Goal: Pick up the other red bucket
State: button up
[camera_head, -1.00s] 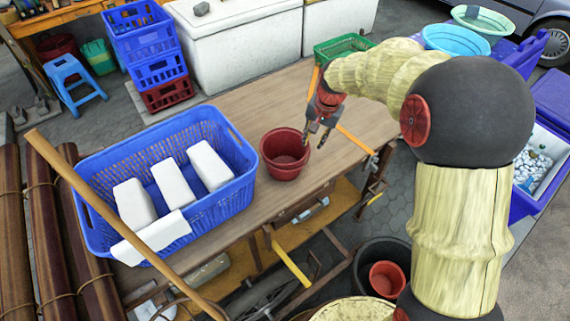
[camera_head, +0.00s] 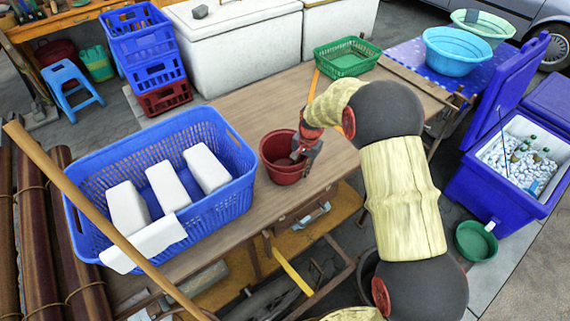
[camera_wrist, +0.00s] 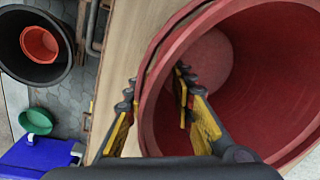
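A red bucket (camera_head: 279,172) stands upright on the wooden table, to the right of the blue basket. It fills the right of the wrist view (camera_wrist: 255,95), open side toward the camera. My gripper (camera_head: 300,152) is at its right rim. In the wrist view the open gripper (camera_wrist: 155,88) straddles the near rim, one finger inside the bucket and one outside, with a visible gap. A smaller orange-red bucket (camera_wrist: 39,42) sits inside a black tub (camera_wrist: 62,72) on the ground beyond the table edge. My arm hides this small bucket in the head view.
A blue basket (camera_head: 92,229) with white blocks and a cloth stands left on the table (camera_head: 245,112). A wooden pole (camera_head: 85,205) crosses the lower left. A green basket (camera_head: 347,70) is at the table's far end. A blue cooler (camera_head: 478,190) stands right.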

notch_tip(320, 180, down, 3)
jog(key=shift+a+r, duration=0.15)
grip_shut()
dwell(0.6)
